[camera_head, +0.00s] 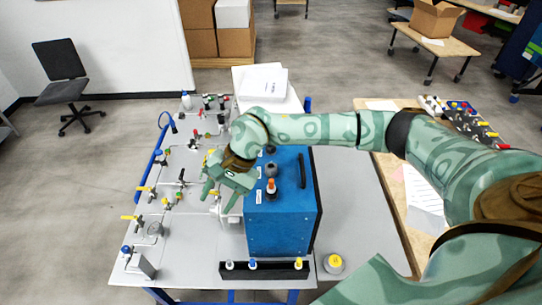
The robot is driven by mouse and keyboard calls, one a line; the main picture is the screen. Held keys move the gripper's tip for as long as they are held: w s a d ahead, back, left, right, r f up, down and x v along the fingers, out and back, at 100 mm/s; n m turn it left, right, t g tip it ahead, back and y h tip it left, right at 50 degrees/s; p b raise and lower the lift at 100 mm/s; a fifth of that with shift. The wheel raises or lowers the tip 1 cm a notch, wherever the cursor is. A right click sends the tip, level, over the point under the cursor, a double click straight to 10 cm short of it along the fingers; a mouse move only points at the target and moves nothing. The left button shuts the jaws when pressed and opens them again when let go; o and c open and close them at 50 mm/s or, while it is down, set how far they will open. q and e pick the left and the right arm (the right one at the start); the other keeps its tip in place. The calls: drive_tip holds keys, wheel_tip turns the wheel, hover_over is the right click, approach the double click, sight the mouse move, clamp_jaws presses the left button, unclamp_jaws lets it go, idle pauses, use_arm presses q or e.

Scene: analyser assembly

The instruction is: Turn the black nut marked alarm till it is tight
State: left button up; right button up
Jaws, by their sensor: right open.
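The blue analyser box (283,222) stands on the grey bench. I cannot read which part is marked alarm, so the alarm nut is not certain in this view. My right arm reaches in from the right across the box. My right gripper (217,197) is open and hangs just beyond the box's left edge, its fingers pointing down and left. It holds nothing that I can see. My left gripper is out of view.
Several small valves and fittings cover the bench panel (190,250) left of the box. A black rack (264,270) with capped bottles stands in front of it. A yellow-topped jar (333,263) sits to the right.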

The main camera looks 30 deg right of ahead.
sight(271, 187)
drive_tip(key=w+d+h, duration=0.1)
drive_tip(key=d+h, duration=0.1)
drive_tip(key=d, duration=0.3)
drive_tip(key=w+d+h, duration=0.1)
drive_tip(key=d+h, duration=0.1)
drive_tip(key=d, duration=0.3)
drive_tip(key=w+d+r+n+h, duration=0.1)
drive_tip(key=d+h, duration=0.1)
drive_tip(key=d, duration=0.4)
drive_tip(key=shift+w+d+r, duration=0.1)
drive_tip(key=shift+d, duration=0.2)
drive_tip(key=shift+f+b, duration=0.55)
drive_tip(key=shift+b, duration=0.05)
wheel_tip(271, 187, down, 12)
drive_tip(key=b, duration=0.8)
drive_tip(key=shift+a, duration=0.1)
